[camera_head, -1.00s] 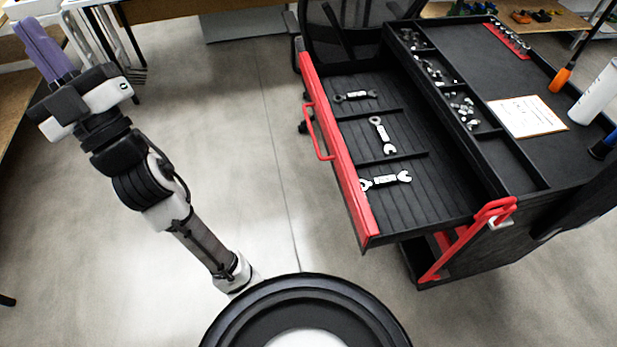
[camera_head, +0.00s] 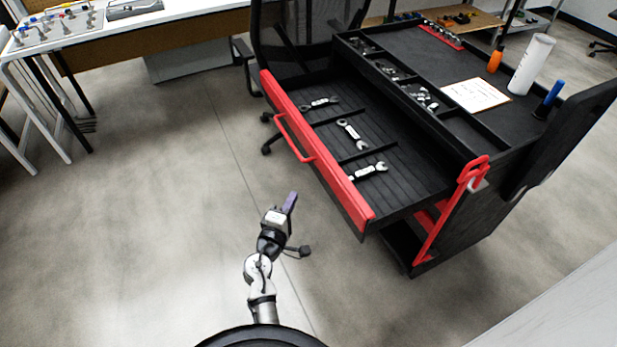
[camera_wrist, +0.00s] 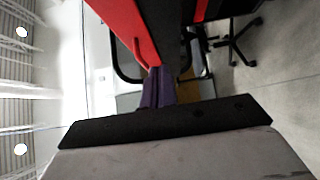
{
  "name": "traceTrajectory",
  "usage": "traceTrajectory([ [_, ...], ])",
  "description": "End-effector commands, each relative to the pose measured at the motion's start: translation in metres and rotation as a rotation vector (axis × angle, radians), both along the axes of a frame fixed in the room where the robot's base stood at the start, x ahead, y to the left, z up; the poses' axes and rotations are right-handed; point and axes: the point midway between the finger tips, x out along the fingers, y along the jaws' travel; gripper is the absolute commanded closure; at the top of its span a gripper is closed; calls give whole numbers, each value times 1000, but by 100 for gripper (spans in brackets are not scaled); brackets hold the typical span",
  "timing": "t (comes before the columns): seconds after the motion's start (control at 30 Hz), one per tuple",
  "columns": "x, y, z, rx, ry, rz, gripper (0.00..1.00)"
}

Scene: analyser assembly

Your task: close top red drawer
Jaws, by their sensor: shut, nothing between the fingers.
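The top red drawer (camera_head: 325,160) of the black tool cart is pulled out, with its red front (camera_head: 335,185) and bar handle (camera_head: 294,140) facing left. Three wrenches (camera_head: 352,133) lie in its compartments. My gripper (camera_head: 291,201), with purple fingers, is shut and empty, low and left of the drawer front, apart from it in the head view. In the wrist view the purple fingers (camera_wrist: 158,88) point toward the red drawer front (camera_wrist: 125,25) and its handle (camera_wrist: 141,52); whether they touch it cannot be told there.
The cart top holds a paper sheet (camera_head: 476,95), a white cylinder (camera_head: 531,64), and orange and blue-handled tools. A black office chair (camera_head: 300,40) stands behind the drawer. A white table (camera_head: 110,28) is at the back left. The floor left of the drawer is clear.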

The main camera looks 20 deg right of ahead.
Motion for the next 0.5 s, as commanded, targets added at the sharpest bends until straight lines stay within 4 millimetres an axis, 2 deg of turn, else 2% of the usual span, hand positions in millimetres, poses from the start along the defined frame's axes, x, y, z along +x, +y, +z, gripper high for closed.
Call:
traceTrajectory([
  [0.03,9,-8,5,-1,-2,-1,100],
  [0.33,56,-51,4,2,-4,1,100],
  [0.5,55,-76,3,2,-2,2,100],
])
